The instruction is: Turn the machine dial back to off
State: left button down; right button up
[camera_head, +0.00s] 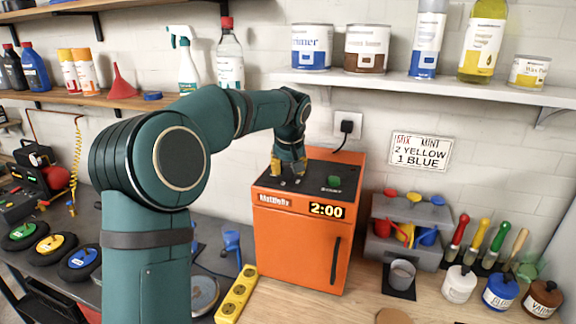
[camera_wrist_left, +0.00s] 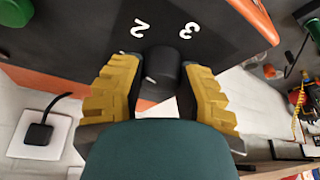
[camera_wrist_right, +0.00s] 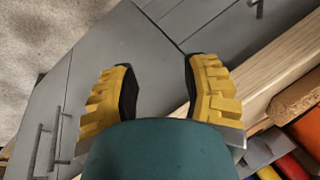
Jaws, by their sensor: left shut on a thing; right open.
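The orange machine (camera_head: 290,240) stands on the bench with a black top panel and a "2:00" display (camera_head: 327,211) on its front. My left gripper (camera_head: 288,165) reaches down onto the left part of the top panel. In the left wrist view, its yellow-padded fingers are shut on the black dial (camera_wrist_left: 163,62), one on each side. The numbers 2 and 3 show beside the dial; its other marks are hidden. A green button (camera_head: 334,181) sits on the panel's right side. My right gripper (camera_wrist_right: 158,90) is open and empty, over grey cabinet fronts beside the bench edge.
A yellow power strip (camera_head: 236,295) lies left of the machine. A grey cup (camera_head: 402,274) and a grey rack of coloured scoops (camera_head: 408,228) stand to the right, with several jars beyond. A shelf (camera_head: 420,88) with cans hangs above. A wood bench edge (camera_wrist_right: 270,75) borders the right gripper.

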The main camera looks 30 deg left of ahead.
pick_arm(q)
jog(key=n+g+y+p, duration=0.1)
jog(key=n, duration=0.3)
jog(key=shift+n, duration=0.3)
jog(key=n+g+p, duration=0.1)
jog(key=n, duration=0.2)
jog(key=shift+n+g+y+p, duration=0.3)
jog(key=shift+n+g+p, duration=0.1)
jog(key=n+g+p, duration=0.2)
jog(key=n+p, duration=0.2)
jog(key=n, duration=0.2)
jog(key=shift+f+n+g+p, duration=0.15)
jog(key=shift+n+g+p, duration=0.7)
jog(key=shift+n, duration=0.85)
jog(key=shift+h, duration=0.4)
jog(key=c, duration=0.6)
grip_release()
jog(key=shift+a, duration=0.1)
jog(key=shift+o, duration=0.2)
